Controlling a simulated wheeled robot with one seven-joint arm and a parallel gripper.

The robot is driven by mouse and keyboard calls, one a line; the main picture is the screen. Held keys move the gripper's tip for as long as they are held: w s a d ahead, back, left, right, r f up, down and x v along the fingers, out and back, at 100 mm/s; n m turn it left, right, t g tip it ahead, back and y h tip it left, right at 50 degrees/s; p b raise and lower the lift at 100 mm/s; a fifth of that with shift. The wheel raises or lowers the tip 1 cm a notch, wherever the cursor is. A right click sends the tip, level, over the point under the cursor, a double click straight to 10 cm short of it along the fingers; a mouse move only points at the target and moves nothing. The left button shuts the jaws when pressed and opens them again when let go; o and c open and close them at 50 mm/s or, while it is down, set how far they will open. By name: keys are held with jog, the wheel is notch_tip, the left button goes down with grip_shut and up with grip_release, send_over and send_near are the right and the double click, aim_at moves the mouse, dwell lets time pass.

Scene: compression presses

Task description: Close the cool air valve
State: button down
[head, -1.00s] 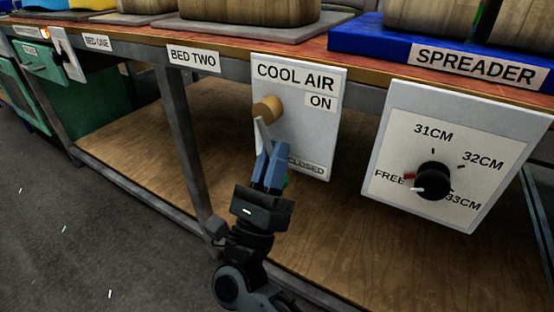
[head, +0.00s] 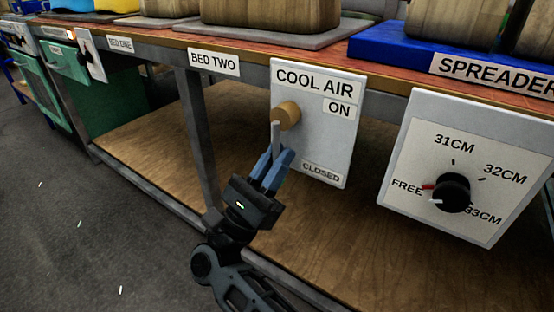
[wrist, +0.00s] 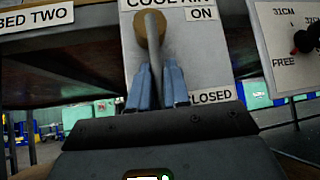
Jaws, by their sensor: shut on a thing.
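The cool air valve is a pale panel (head: 335,140) labelled COOL AIR, with ON at its upper right and CLOSED at its lower right. A round brass-coloured hub (head: 287,113) sits at its left side and carries a grey lever (head: 276,137) that hangs roughly straight down. My gripper (head: 274,160) is below the hub with its blue fingers around the lever's lower part. In the wrist view the lever (wrist: 156,55) runs down from the hub (wrist: 143,32) between the two fingers of my gripper (wrist: 158,82). The lever's lower end is hidden there.
A spreader dial panel (head: 455,165) hangs to the right, its knob near FREE. A table leg (head: 198,130) stands left of the valve, under the BED TWO label (head: 214,62). A wooden lower shelf (head: 150,125) lies behind and below. Grey floor is open at the left.

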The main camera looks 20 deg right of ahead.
jog(key=c, duration=1.2)
grip_release()
jog(key=shift+a, duration=0.1)
jog(key=v, duration=0.7)
jog(key=shift+a+f, duration=0.2)
jog(key=shift+f, duration=0.1)
